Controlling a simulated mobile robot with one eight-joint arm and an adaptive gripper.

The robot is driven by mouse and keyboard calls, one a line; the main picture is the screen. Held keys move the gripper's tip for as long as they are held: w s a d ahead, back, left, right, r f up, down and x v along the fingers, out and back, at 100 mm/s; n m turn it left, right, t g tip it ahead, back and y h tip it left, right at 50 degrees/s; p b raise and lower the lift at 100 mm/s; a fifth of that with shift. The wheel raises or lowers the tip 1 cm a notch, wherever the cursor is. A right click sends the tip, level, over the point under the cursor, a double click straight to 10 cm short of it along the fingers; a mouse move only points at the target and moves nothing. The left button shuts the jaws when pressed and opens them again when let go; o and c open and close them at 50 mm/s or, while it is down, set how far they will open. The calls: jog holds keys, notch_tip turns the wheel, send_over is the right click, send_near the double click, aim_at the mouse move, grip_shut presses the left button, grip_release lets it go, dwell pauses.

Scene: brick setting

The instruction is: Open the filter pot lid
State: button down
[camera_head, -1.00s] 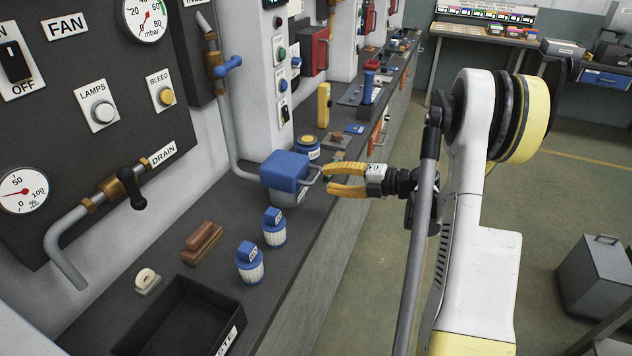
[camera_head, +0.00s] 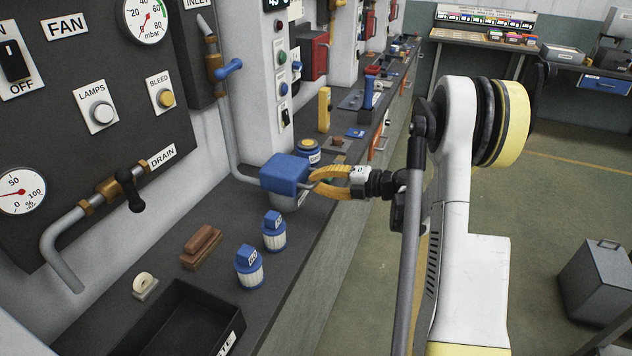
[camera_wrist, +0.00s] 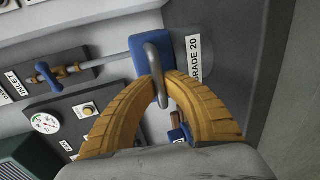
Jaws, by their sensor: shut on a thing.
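The filter pot (camera_head: 283,200) stands on the dark bench top against the wall, with its blue lid (camera_head: 285,172) down on the grey body. A grey loop handle (camera_head: 310,182) sticks out from the lid's right side. My gripper (camera_head: 314,183) has yellow fingers and comes in from the right, shut on the handle. In the wrist view the fingertips (camera_wrist: 162,78) meet around the grey handle loop (camera_wrist: 156,72), in front of the blue lid (camera_wrist: 146,48). A label reading "GRADE 20" (camera_wrist: 194,60) shows beside it.
Two blue-capped filter cartridges (camera_head: 274,232) (camera_head: 249,268), a brown block (camera_head: 202,246), a tape roll (camera_head: 145,286) and a black tray (camera_head: 180,320) stand nearer on the bench. A pipe runs down the wall close left.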

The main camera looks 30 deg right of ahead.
jog(key=shift+r+p, duration=0.45)
jog(key=shift+r, duration=0.05)
jog(key=w+a+r+g+h+p, duration=0.1)
jog(key=w+a+r+p, duration=0.1)
jog(key=r+p, duration=0.1)
jog(key=w+a+r+g+h+p, duration=0.1)
jog(key=w+a+r+p, duration=0.1)
jog(key=w+r+p, duration=0.1)
jog(key=w+a+r+g+p, duration=0.1)
jog(key=w+a+r+p, duration=0.1)
jog(key=r, duration=0.3)
jog(key=shift+w+a+g+h+p, duration=0.1)
jog(key=shift+w+g+h+p, duration=0.3)
jog(key=shift+p, duration=0.4)
jog(key=w+a+g+h+p, duration=0.1)
jog(key=w+a+g+p, duration=0.1)
jog(key=w+a, duration=0.3)
jog(key=shift+w+r+h+p, duration=0.4)
jog(key=shift+w+r+p, duration=0.1)
jog(key=shift+w, duration=0.55)
jog(key=shift+a+f, duration=0.1)
